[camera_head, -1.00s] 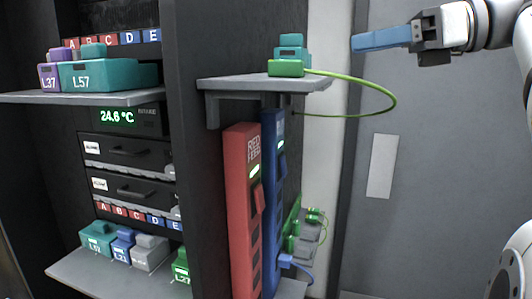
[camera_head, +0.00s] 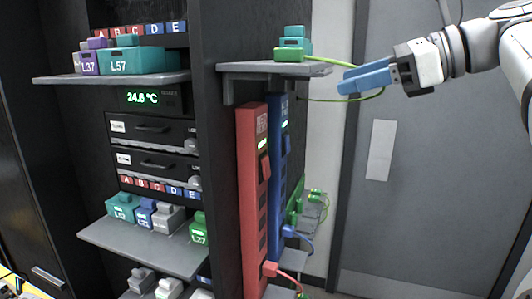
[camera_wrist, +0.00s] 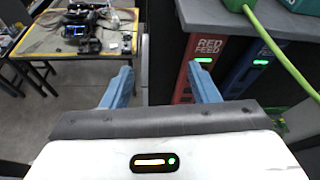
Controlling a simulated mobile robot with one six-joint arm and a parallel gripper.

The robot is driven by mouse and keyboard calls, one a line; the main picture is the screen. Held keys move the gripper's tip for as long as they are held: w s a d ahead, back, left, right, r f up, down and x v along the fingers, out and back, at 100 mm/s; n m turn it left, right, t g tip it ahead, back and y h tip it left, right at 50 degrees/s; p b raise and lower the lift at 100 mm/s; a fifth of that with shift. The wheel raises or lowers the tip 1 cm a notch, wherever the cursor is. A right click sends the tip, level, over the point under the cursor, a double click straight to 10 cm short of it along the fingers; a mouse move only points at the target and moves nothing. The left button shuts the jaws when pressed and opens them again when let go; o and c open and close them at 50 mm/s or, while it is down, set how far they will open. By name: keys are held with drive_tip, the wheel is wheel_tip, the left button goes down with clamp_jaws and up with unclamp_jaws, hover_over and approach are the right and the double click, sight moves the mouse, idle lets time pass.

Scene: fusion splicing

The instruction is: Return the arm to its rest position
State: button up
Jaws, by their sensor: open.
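My gripper (camera_head: 366,77) has two blue fingers and is at the upper right of the head view, in front of a grey door. In the wrist view my gripper (camera_wrist: 165,85) has its fingers spread apart with nothing between them. In the head view the fingers overlap the green cable in the picture; I cannot tell whether they touch it.
A shelf (camera_head: 235,68) bears a green connector block (camera_head: 292,45) with a green cable (camera_head: 375,94). Below stand a red feed strip (camera_head: 252,190) and a blue feed strip (camera_head: 275,205). A rack shelf (camera_head: 160,253) holds coloured blocks. A workbench (camera_wrist: 55,42) stands behind.

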wheel_tip(320, 180, down, 20)
drive_tip(key=s+a+n+g+h, duration=0.1)
drive_tip(key=s+a+n+h, duration=0.15)
drive_tip(key=n+h, duration=0.3)
drive_tip(key=s+d+f+n+h, duration=0.1)
drive_tip(key=s+f+n+h, duration=0.1)
drive_tip(key=f+n, duration=0.3)
drive_tip(key=s+d+f+n+g+h+b, duration=0.1)
drive_tip(key=s+f+n, duration=0.3)
drive_tip(key=f, duration=0.5)
drive_tip(key=s+d+f+n+h, duration=0.1)
drive_tip(key=s+f+n+h, duration=0.2)
drive_tip(key=f+n, duration=0.3)
drive_tip(key=shift+s+d+f+n+g+h, duration=0.3)
drive_tip(key=shift+f+h, duration=0.25)
drive_tip(key=shift+f, duration=0.35)
drive_tip(key=shift+a, duration=0.1)
